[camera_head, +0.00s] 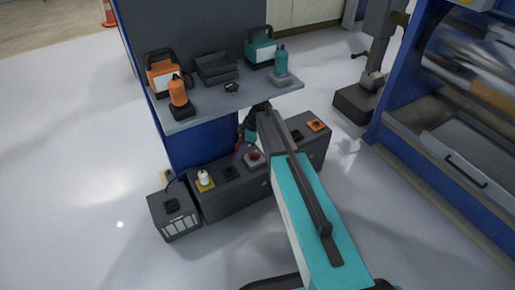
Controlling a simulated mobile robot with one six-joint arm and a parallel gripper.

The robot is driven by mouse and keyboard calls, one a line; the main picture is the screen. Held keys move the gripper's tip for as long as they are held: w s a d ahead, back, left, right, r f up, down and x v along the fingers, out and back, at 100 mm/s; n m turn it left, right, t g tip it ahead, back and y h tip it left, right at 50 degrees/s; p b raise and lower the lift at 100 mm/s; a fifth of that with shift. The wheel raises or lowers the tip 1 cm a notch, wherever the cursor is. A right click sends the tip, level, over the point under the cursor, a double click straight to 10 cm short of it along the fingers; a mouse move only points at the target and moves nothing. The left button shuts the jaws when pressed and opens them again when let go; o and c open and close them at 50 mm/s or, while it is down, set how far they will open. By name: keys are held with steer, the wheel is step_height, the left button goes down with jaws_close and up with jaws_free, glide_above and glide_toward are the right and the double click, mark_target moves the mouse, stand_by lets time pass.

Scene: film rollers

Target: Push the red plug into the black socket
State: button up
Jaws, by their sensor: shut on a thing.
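My gripper (240,144) is just left of my arm's end, above the back edge of the dark box bench, partly hidden by my arm. It is shut on a small red thing that looks like the red plug (238,148), of which only a sliver shows. Black sockets sit on the bench top: one (230,172) left of the gripper and one (296,135) to the right. Another black socket (172,204) is on the separate box at the left. I cannot tell which socket is meant. The plug looks apart from them.
A round red piece (254,155) sits on a grey plate on the bench (240,198). A white piece (204,178) stands on a yellow plate, and an orange plate (316,125) lies far right. A shelf (215,108) with orange and teal tools overhangs behind. Open floor lies left.

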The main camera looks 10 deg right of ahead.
steer(key=shift+n, duration=0.4)
steer(key=a, duration=0.3)
steer(key=a+f, duration=0.1)
steer(key=a, duration=0.1)
steer(key=shift+s+a, duration=0.2)
steer(key=shift+a, duration=0.05)
steer(key=shift+f, duration=0.15)
steer(key=shift+f, duration=3.65)
steer(key=shift+f+b, duration=0.45)
steer(key=shift+f, duration=0.35)
steer(key=o, duration=1.2)
steer(key=shift+o, duration=0.2)
